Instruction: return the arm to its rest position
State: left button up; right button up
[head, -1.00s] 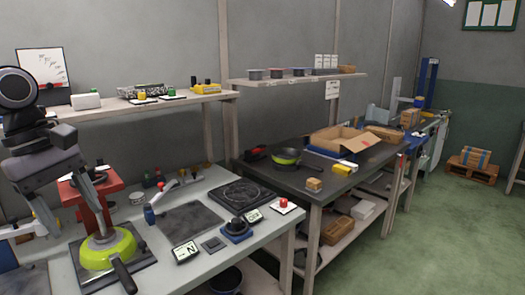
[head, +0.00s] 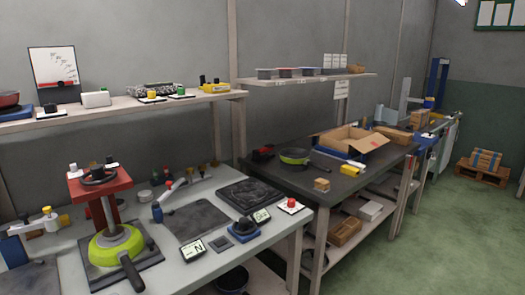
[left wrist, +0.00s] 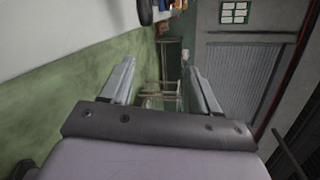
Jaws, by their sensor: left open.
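My left gripper (left wrist: 160,85) shows in the left wrist view with its two fingers apart and nothing between them. It points across the room toward a grey shutter. Neither gripper shows in the head view now. A green pan (head: 116,246) with a dark handle sits on a dark plate under the red press (head: 98,184) at the left of the near workbench. My right gripper is in no view.
The near grey workbench (head: 190,277) holds a dark mat, a black plate (head: 247,194), a red button and small gauges. A shelf (head: 120,108) runs above it. A dark table (head: 345,182) beyond carries another green pan (head: 294,156) and an open carton (head: 350,138).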

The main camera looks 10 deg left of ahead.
pick_arm(q)
jog(key=s+d+f+n+y, duration=0.35)
jog(key=f+n, duration=0.25)
jog(key=n, duration=0.2)
jog(key=s+d+f+n+y, duration=0.2)
jog(key=s+d+f+n, duration=0.15)
jog(key=f+n, duration=0.4)
jog(key=s+d+f+n+g, duration=0.1)
jog(key=s+d+f+n, duration=0.1)
jog(key=d+n, duration=0.2)
jog(key=s+d+f+n+g, duration=0.2)
jog(key=d+n, duration=0.3)
jog(key=d, duration=0.1)
jog(key=shift+d, duration=0.4)
jog(key=shift+f, duration=0.1)
